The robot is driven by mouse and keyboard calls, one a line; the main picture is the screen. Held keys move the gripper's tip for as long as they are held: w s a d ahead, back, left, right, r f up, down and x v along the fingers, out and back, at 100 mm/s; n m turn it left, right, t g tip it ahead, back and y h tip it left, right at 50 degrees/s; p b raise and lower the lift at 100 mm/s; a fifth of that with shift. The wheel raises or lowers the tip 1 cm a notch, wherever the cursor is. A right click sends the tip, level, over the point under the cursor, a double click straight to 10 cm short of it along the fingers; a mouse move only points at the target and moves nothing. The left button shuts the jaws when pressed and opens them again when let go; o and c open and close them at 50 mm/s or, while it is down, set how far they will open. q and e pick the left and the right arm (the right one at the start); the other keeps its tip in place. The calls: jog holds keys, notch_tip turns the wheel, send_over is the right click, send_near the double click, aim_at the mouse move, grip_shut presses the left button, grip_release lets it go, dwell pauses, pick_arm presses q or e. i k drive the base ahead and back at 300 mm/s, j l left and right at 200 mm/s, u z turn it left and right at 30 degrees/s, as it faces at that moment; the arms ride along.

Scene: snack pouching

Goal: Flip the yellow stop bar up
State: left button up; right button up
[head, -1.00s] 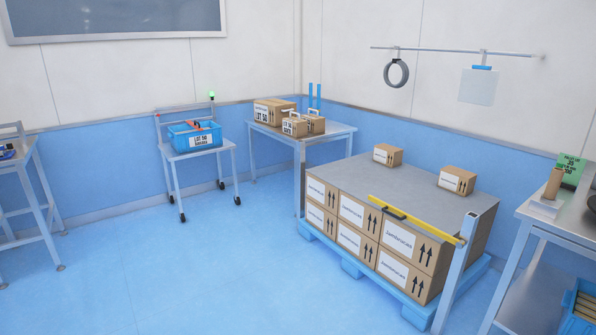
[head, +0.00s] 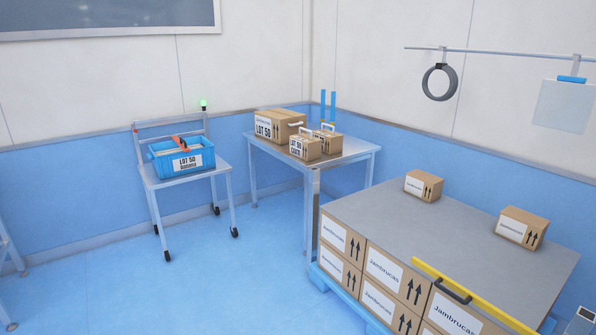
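The yellow stop bar (head: 470,296) lies low along the front edge of the grey top of the pallet stack, slanting down to the right. A dark handle (head: 452,290) sits near its left end. Its right end runs to the bottom of the head view. The top of a post (head: 582,318) shows at the lower right corner. Neither of my grippers is in view.
Cartons (head: 384,268) marked Jambrucas form the stack, with two small boxes (head: 424,186) (head: 522,228) on its grey top (head: 440,222). A table with boxes (head: 352,150) and a cart (head: 185,179) with a blue crate (head: 166,163) stand behind. The floor (head: 210,285) at left is clear.

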aim_at(469, 296)
jog(key=i+j, duration=0.1)
jog(key=i, duration=0.65)
jog(key=i+z, duration=0.15)
jog(key=i, duration=0.65)
jog(key=i+j, duration=0.2)
jog(key=i, duration=0.55)
jog(key=i+j+z, duration=0.25)
jog(key=i, duration=0.25)
jog(key=z, duration=2.75)
